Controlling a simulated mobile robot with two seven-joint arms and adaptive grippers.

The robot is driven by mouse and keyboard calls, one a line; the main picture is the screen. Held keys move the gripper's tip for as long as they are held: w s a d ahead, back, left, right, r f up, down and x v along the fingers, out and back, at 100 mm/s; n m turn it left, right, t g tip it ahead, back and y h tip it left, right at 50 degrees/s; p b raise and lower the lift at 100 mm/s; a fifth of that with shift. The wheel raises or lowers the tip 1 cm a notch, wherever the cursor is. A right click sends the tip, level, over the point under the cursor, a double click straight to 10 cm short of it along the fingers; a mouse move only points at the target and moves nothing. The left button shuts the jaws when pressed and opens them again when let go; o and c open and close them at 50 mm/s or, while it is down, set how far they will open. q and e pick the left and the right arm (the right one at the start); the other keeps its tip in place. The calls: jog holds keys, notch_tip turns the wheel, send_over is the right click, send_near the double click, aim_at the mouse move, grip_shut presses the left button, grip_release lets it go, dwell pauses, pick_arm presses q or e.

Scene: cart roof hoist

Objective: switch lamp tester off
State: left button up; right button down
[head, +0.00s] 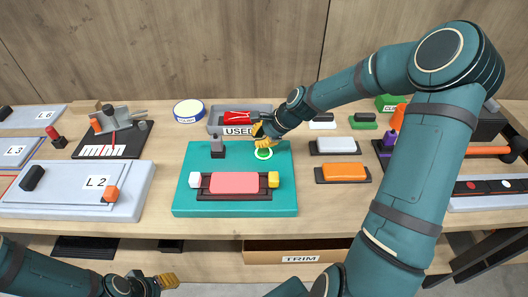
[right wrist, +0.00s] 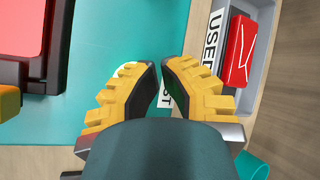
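A teal board (head: 190,205) lies mid-table and also shows in the right wrist view (right wrist: 110,30). It carries a pink block (head: 235,183) in a dark holder between white and yellow end pieces, a small dark upright part (head: 218,149), and a green-and-white round mark (head: 264,154). I cannot tell which part is the lamp tester's switch. My right gripper (head: 262,133) is over the board's back right, by the round mark. In the right wrist view its fingertips (right wrist: 160,66) are nearly together with nothing between them; lettering ending in "ST" shows below. My left gripper (head: 168,281) is low at the front, its opening unclear.
A grey tray (head: 212,124) marked USED, with a red item (head: 238,118), stands just behind the right gripper. White (head: 336,145) and orange (head: 343,172) blocks lie right of the board. Grey panels fill the left.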

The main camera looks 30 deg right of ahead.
jog(key=shift+f, duration=0.1)
dwell(0.6)
jog(key=shift+f, duration=0.35)
jog(key=shift+f+b, duration=0.5)
jog(key=shift+b, duration=0.05)
dwell(0.7)
jog(key=shift+r, duration=0.1)
jog(key=shift+r+p, duration=0.8)
jog(key=shift+r, duration=0.1)
notch_tip(320, 180, up, 6)
jog(key=p, duration=0.4)
jog(key=shift+p, duration=0.35)
